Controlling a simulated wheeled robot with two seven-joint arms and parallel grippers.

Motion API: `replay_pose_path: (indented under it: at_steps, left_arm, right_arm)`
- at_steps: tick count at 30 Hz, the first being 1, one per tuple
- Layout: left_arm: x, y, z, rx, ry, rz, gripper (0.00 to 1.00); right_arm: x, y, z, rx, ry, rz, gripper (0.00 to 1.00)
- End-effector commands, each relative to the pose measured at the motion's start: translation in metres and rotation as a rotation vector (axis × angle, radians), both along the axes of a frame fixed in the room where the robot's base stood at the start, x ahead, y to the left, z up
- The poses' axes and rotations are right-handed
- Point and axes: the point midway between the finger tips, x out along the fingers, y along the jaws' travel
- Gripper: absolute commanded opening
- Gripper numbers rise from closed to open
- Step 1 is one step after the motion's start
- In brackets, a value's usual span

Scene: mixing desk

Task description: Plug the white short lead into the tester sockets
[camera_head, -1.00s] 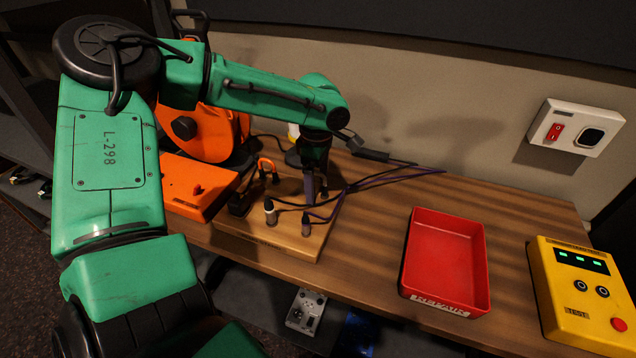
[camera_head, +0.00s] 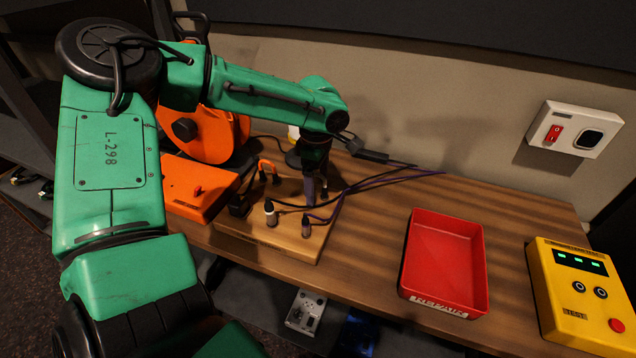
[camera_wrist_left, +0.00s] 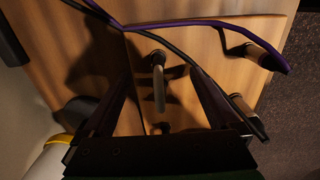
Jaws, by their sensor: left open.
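The yellow tester (camera_head: 577,318) stands at the right of the bench, with two round sockets (camera_head: 590,290) on its top. A wooden board (camera_head: 300,246) at the bench's left holds upright plugs. One plug (camera_head: 270,213) has a dark top and white lower part; a darker plug (camera_head: 306,227) stands to its right. I cannot tell which lead is the white short one. My left gripper (camera_head: 316,188) is over the board's back right. In the left wrist view its open fingers (camera_wrist_left: 163,78) straddle a pale grey, rod-like piece (camera_wrist_left: 159,82); contact is unclear.
A red tray (camera_head: 445,258) stands between board and tester. Dark and purple cables (camera_head: 370,181) trail right across the bench. An orange box (camera_head: 195,188) and orange reel (camera_head: 208,132) are at the left. A switch panel (camera_head: 577,128) is on the wall.

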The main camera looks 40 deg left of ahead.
Motion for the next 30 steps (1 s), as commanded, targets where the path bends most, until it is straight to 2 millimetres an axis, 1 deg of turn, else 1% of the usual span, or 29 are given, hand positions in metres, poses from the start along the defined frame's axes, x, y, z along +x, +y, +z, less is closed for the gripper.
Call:
replay_pose_path:
  at_steps: [4, 11, 12, 14, 15, 17, 18, 19, 30]
  left_arm:
    - [-0.0001, -0.0001, 0.0011, -0.001, 0.001, 0.000, 0.95]
    - [0.0001, -0.0001, 0.0000, -0.001, 0.000, 0.000, 0.95]
    - [0.0001, -0.0001, 0.0000, -0.001, 0.000, 0.000, 0.80]
    - [0.0001, -0.0001, 0.0000, 0.000, 0.000, 0.000, 0.57]
    - [0.0001, -0.0001, 0.0000, 0.000, 0.000, 0.000, 0.41]
    - [0.0001, -0.0001, 0.0000, 0.000, 0.000, 0.000, 0.18]
    - [0.0001, 0.0000, 0.0000, 0.000, 0.000, 0.000, 0.03]
    - [0.0001, -0.0001, 0.0001, 0.000, 0.000, 0.000, 0.00]
    - [0.0001, 0.0000, 0.0001, 0.000, 0.000, 0.000, 0.00]
  right_arm:
    - [0.0001, -0.0003, 0.0043, 0.000, 0.000, 0.000, 0.50]
    - [0.0003, -0.0003, 0.0037, 0.000, 0.000, 0.000, 0.50]
    - [0.0003, -0.0003, 0.0037, 0.000, 0.000, 0.000, 0.50]
    - [0.0003, -0.0003, 0.0037, 0.000, -0.001, 0.000, 0.50]
    - [0.0004, -0.0003, 0.0038, 0.000, -0.001, 0.000, 0.50]
    - [0.0004, -0.0003, 0.0038, 0.000, -0.001, 0.000, 0.50]
    - [0.0004, -0.0003, 0.0038, 0.000, -0.001, 0.000, 0.50]
    - [0.0004, -0.0003, 0.0038, 0.000, -0.001, 0.000, 0.50]
    - [0.0006, -0.0002, 0.0038, 0.000, -0.001, 0.000, 0.50]
